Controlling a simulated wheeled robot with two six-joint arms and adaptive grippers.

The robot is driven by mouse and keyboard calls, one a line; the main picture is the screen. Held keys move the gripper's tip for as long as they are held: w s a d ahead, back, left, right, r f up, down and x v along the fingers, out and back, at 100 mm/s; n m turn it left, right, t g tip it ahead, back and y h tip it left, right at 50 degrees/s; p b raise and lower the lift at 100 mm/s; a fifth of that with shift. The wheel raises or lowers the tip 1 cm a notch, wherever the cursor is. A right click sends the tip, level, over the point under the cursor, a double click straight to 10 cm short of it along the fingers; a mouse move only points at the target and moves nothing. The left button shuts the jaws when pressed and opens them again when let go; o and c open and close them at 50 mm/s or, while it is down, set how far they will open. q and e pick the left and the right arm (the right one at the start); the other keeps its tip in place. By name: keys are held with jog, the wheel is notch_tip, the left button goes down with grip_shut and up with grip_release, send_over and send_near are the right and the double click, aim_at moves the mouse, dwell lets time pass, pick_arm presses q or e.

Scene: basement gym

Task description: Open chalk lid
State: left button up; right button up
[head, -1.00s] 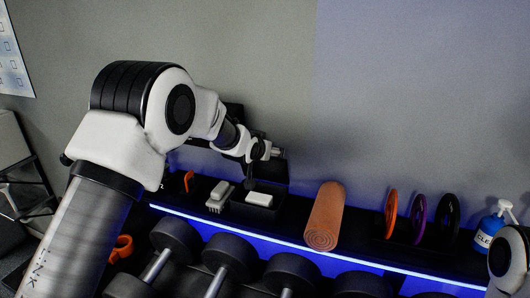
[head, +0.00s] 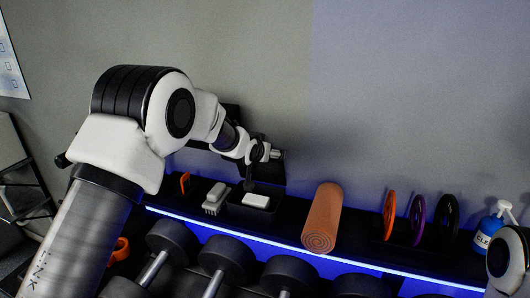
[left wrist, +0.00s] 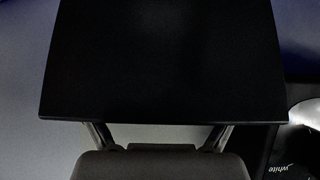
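The chalk box (head: 236,211) is a black open container on the shelf, with a white block (head: 256,201) in it. Its black lid (head: 272,174) stands raised at the box's back, near the wall. My left gripper (head: 250,177) is at the lid, above the box. In the left wrist view a large black panel (left wrist: 160,60), which looks like the lid, fills the middle and hides the fingertips. Two finger links show spread apart below it. I cannot tell whether the fingers touch the lid. My right gripper is not in view.
A brush (head: 214,198) stands just left of the box. An orange roller (head: 323,220) lies to the right, then upright discs (head: 418,219) and a blue spray bottle (head: 490,233). Dumbbells (head: 228,262) line the front below a lit shelf edge (head: 300,254). The wall is close behind.

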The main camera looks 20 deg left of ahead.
pick_arm(q)
jog(key=v, duration=1.2)
